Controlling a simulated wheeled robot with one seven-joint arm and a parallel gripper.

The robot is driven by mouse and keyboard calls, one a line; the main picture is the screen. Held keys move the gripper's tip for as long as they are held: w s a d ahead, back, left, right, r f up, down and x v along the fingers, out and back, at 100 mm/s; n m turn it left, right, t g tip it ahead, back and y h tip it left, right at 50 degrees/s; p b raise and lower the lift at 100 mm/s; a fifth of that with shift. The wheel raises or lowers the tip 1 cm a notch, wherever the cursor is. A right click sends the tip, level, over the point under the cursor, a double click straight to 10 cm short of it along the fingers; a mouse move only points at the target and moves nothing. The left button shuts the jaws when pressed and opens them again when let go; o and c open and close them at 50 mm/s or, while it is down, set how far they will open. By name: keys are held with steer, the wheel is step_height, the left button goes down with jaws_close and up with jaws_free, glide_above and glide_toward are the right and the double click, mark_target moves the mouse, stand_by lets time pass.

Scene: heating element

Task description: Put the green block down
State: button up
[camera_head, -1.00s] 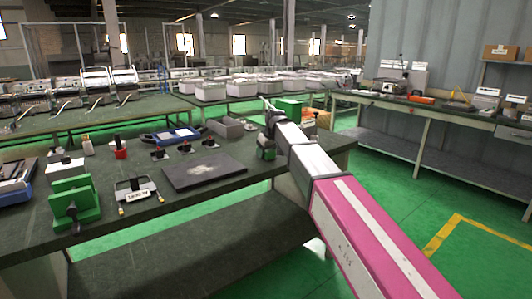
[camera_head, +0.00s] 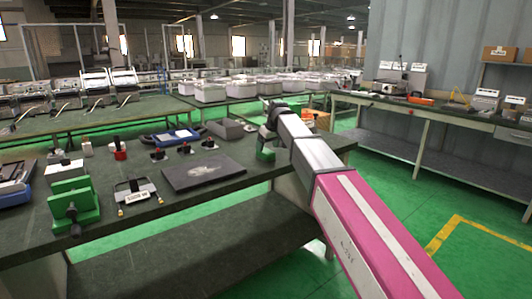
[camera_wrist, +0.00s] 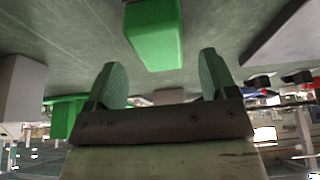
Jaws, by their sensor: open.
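The green block (camera_head: 265,154) stands on the dark table top near its right end in the head view, partly hidden by my arm. In the wrist view the green block (camera_wrist: 154,34) sits beyond my fingertips, on the table surface. My gripper (camera_wrist: 163,78) is open, with its two fingers wide apart and nothing between them. The block lines up roughly with the gap and looks clear of both fingers. In the head view my gripper is small and its fingers cannot be made out.
A dark flat plate (camera_head: 203,171) lies left of the block. A green clamp stand (camera_head: 74,206) is at the front left. Another green object (camera_wrist: 68,117) shows in the wrist view.

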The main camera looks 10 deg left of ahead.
steer(key=v, duration=0.7)
steer(key=shift+r, duration=0.2)
steer(key=shift+d, duration=0.1)
